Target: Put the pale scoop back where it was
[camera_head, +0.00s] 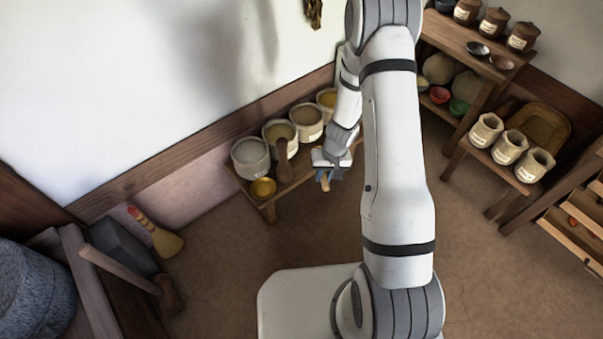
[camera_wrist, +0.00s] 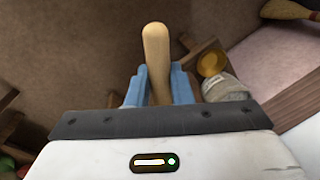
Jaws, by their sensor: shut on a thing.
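The pale scoop (camera_wrist: 156,50) is between the blue fingers of my gripper (camera_wrist: 156,85) in the wrist view, its rounded light wooden handle pointing away from the wrist. Its other end is hidden behind the gripper body. In the head view my gripper (camera_head: 325,174) is just off the front edge of the low bench (camera_head: 298,181), with a small tan part of the pale scoop (camera_head: 325,186) showing below the fingers. A darker brown scoop (camera_head: 283,163) stands at the bench jars, partly in front of them.
Several open jars stand along the bench, including a grey-filled jar (camera_head: 250,158) and a yellow-filled jar (camera_head: 280,136). A yellow bowl (camera_head: 263,188) sits at the bench's left end. A shelf with three pale pots (camera_head: 509,147) stands right. The floor before the bench is clear.

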